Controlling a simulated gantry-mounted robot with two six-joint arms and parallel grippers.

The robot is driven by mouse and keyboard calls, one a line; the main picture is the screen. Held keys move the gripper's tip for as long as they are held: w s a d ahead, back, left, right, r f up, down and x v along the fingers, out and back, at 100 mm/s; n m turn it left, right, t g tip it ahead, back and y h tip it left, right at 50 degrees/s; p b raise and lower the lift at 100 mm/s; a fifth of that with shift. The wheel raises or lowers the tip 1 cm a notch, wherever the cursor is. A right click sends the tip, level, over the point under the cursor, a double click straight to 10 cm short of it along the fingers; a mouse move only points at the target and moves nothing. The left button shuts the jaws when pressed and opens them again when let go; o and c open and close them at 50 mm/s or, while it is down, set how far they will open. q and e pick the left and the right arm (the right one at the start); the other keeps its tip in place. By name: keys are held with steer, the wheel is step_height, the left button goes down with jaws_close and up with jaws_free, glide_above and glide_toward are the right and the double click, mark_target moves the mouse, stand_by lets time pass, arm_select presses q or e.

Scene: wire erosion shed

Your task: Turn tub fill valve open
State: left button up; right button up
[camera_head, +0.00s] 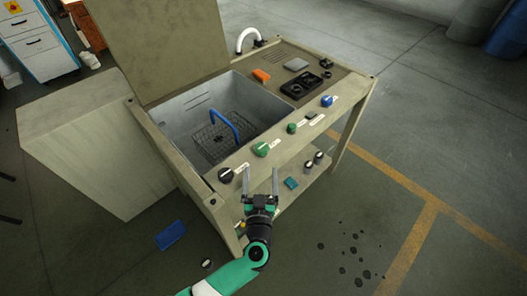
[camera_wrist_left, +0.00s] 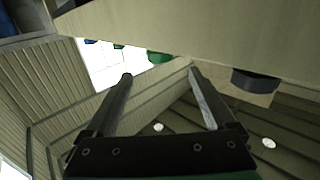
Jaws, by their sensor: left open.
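The machine's front panel carries a row of knobs: a black knob (camera_head: 226,175), a large green knob (camera_head: 261,149), a small green knob (camera_head: 292,128) and a blue knob (camera_head: 327,101). Their labels are too small to read, so I cannot tell which is the tub fill valve. My left gripper (camera_head: 261,170) is open and empty in front of the panel, its fingertips just below the large green knob and apart from it. In the left wrist view, the large green knob (camera_wrist_left: 160,56) shows beyond the fingertips and the black knob (camera_wrist_left: 255,81) to their right. My right gripper is out of view.
Behind the panel is the open tub (camera_head: 173,106) with a wire basket (camera_head: 212,141) and blue handle. An orange block (camera_head: 261,75) and a black fixture (camera_head: 303,84) lie on the top. A lower shelf (camera_head: 309,181) holds small items. The floor at right is mostly clear.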

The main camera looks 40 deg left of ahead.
mark_target(262, 154)
arm_select(q)
steer(key=b+x, duration=0.4)
steer(key=x, duration=0.6)
steer(key=shift+f+b, duration=0.15)
steer(key=shift+b, duration=0.25)
steer(key=shift+w+a, duration=0.25)
steer(key=c, duration=1.4)
